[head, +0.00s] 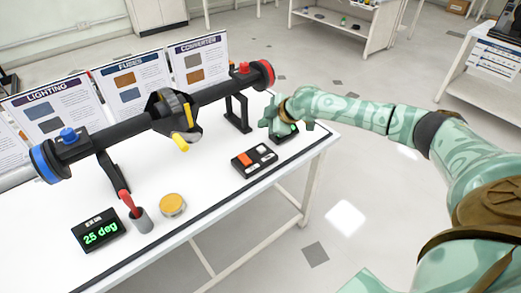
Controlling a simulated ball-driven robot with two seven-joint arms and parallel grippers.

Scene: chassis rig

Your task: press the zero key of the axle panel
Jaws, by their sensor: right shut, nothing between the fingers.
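A small black key panel (254,160) lies on the white table near its front right edge. It has an orange key and lighter grey keys; I cannot read any labels on them. My right gripper (272,117) is shut and empty, up and to the right of this panel and apart from it. My left gripper is out of view.
Poster boards (132,85) line the back. The axle's red end (264,73) is near my right gripper. Floor right of the table is free.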

